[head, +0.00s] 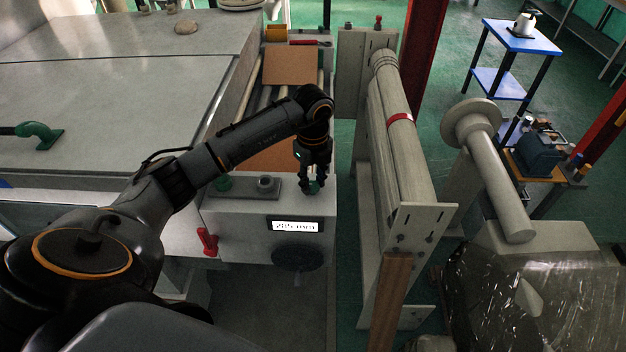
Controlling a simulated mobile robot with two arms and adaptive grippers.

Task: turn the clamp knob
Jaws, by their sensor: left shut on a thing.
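My left gripper (313,186) points down at the right end of the grey machine's front housing (235,218). It is shut on a small knob, which appears to be the clamp knob. The fingers hide most of the knob and only a bit of green shows between them, so its turn angle cannot be told. My right gripper is not in view.
A green button (222,183) and a dark round knob (265,183) sit on a plate left of the gripper. Below are a lit display (296,226), a dark handwheel (297,258) and a red lever (207,242). A brown box (290,64) lies on rollers behind. A tall roller frame (421,215) stands close on the right.

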